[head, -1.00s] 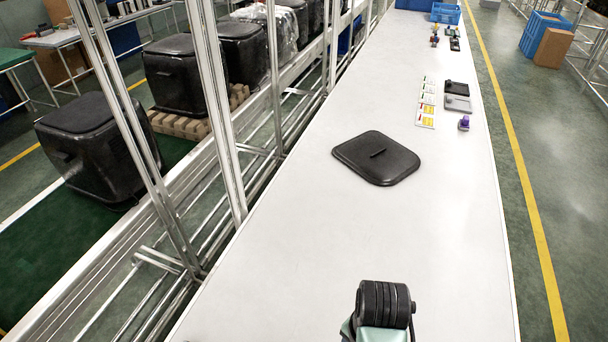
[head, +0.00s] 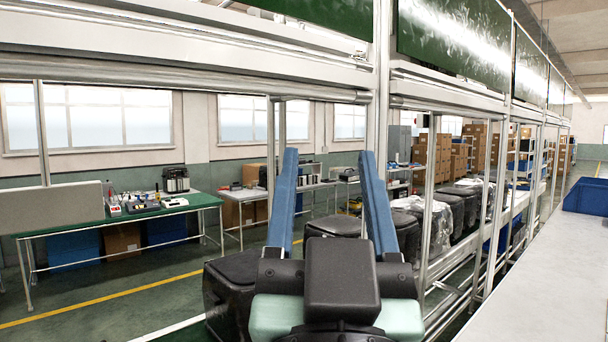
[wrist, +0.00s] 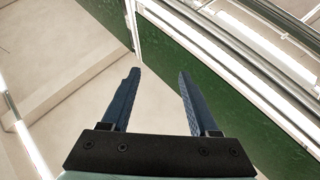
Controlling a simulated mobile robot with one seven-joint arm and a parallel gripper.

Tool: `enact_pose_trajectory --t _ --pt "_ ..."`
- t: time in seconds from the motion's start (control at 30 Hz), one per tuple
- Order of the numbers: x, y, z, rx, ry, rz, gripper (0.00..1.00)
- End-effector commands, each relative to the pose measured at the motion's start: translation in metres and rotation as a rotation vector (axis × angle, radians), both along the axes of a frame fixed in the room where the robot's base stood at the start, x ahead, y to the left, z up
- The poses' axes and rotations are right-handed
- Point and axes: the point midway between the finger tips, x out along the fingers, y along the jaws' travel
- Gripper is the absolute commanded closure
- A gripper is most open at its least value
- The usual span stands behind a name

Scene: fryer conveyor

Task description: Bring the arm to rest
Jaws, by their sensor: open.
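My gripper (head: 330,168) is raised in the lower middle of the head view, with its two blue fingers pointing up and spread apart. It is open, and nothing shows between the fingers. In the wrist view my gripper (wrist: 157,75) also shows as open and empty, with a pale wall or ceiling surface and green panels beyond it.
A metal frame (head: 381,75) with green panels (head: 455,45) stands beyond my gripper. Black fryer-like units (head: 232,290) sit on the line behind. A white worktop (head: 550,270) with a blue bin (head: 586,196) is at the right. A green-topped table (head: 120,218) stands left.

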Motion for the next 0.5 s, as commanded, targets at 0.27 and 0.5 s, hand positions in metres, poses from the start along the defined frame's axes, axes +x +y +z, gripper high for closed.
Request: enact_pose_trajectory --t 0.27,0.5 --pt "-0.049 0.023 0.047 -0.050 -0.204 0.013 0.39" --pt "-0.048 0.022 0.046 -0.048 -0.200 0.013 0.39"
